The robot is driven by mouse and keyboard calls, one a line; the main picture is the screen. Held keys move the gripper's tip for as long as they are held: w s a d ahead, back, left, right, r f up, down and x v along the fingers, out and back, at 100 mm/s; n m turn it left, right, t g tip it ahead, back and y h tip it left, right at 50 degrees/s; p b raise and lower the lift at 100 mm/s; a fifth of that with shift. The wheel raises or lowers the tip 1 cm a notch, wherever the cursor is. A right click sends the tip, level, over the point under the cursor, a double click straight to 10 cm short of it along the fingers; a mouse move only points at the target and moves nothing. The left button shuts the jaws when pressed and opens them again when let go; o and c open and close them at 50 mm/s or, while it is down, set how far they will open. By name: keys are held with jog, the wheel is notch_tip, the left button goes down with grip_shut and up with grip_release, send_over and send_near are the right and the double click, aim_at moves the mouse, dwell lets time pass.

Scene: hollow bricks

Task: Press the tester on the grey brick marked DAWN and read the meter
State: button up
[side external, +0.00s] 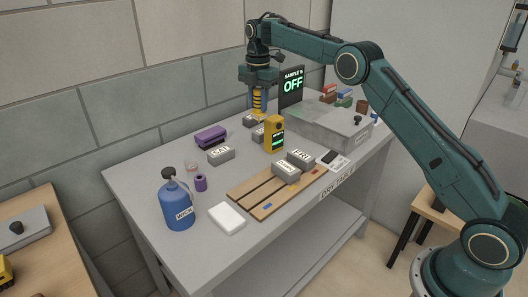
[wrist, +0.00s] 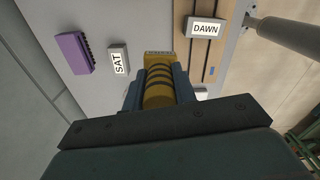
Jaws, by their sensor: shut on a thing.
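My gripper (side external: 258,88) is shut on a yellow tester (side external: 258,102) with dark bands, upright at the back of the table. The tester also shows in the wrist view (wrist: 159,88). Its lower end is near small grey bricks; I cannot tell whether it touches one. The grey brick marked DAWN (wrist: 205,28) lies on the slatted wooden board in the wrist view, apart from my gripper. In the side view its label is too small to read surely; the front brick (side external: 287,173) on the board may be it. The black meter panel (side external: 292,86) reads "SAMPLE % OFF".
The FRI brick (side external: 301,160) is on the wooden board (side external: 250,192). The SAT brick (side external: 221,156) and a purple block (side external: 210,136) are left of it. A yellow box (side external: 274,135) stands mid-table. A blue bottle (side external: 177,205) and a white pad (side external: 227,218) are nearer; a grey tray (side external: 318,130) is at right.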

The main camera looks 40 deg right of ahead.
jog(key=s+d+f, duration=0.1)
jog(key=s+f, duration=0.4)
jog(key=s, duration=0.5)
jog(key=shift+s+d+f, duration=0.25)
jog(key=shift+s+f, duration=0.05)
jog(key=shift+f, duration=0.15)
jog(key=shift+f, duration=2.95)
jog(key=shift+f, duration=0.5)
dwell(1.0)
notch_tip(320, 180, up, 7)
dwell(1.2)
jog(key=shift+a+r, duration=0.1)
dwell(0.5)
